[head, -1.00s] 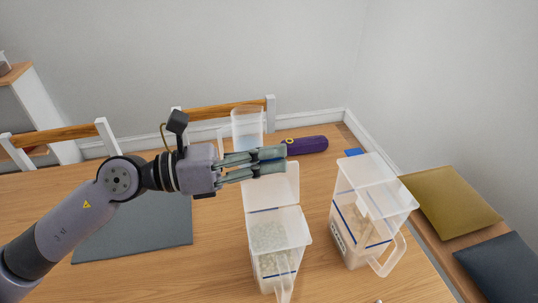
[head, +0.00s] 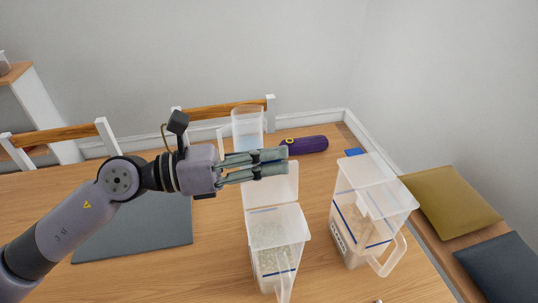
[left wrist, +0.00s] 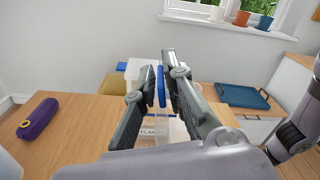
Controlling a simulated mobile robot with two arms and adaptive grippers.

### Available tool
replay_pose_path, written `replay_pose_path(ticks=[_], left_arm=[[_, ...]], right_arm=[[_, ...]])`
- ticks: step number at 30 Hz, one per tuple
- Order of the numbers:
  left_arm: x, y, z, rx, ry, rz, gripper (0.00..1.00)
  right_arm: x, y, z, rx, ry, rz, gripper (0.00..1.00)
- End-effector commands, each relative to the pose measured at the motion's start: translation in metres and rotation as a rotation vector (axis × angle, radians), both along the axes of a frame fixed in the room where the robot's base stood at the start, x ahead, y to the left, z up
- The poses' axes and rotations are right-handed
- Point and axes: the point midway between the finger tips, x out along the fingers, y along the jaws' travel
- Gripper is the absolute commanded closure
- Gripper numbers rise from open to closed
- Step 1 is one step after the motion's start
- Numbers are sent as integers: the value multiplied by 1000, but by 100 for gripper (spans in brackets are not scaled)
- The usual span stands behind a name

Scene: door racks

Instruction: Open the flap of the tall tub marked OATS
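A tall clear tub (head: 277,276) with pale flakes or grains inside stands at the table's front middle. Its clear flap (head: 277,184) stands up at the back, raised off the opening. My left gripper (head: 284,161) is at the flap's top edge. In the left wrist view, my left gripper (left wrist: 162,75) has its fingers slightly apart on either side of a blue edge (left wrist: 162,88). I cannot tell whether both fingers touch it. No OATS label is readable. My right gripper is not in view.
A second tall clear tub (head: 350,217) with a handle stands to the right; a partly readable FLAK label (left wrist: 152,132) shows in the wrist view. Behind are a clear container (head: 247,128) and a purple case (head: 305,145). A grey mat (head: 140,230) lies left.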

Motion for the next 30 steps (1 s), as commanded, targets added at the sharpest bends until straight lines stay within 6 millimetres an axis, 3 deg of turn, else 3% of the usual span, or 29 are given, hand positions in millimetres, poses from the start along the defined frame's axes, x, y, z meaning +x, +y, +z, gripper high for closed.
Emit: replay_pose_path(ticks=[5,20,23,30], left_arm=[[0,0,1,-1,-1,2,75],[0,6,1,-3,0,4,75],[-1,18,0,-2,1,7,75],[-10,69,-1,1,3,6,75]], right_arm=[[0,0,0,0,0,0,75],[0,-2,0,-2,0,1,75],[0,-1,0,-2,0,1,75],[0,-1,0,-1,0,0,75]])
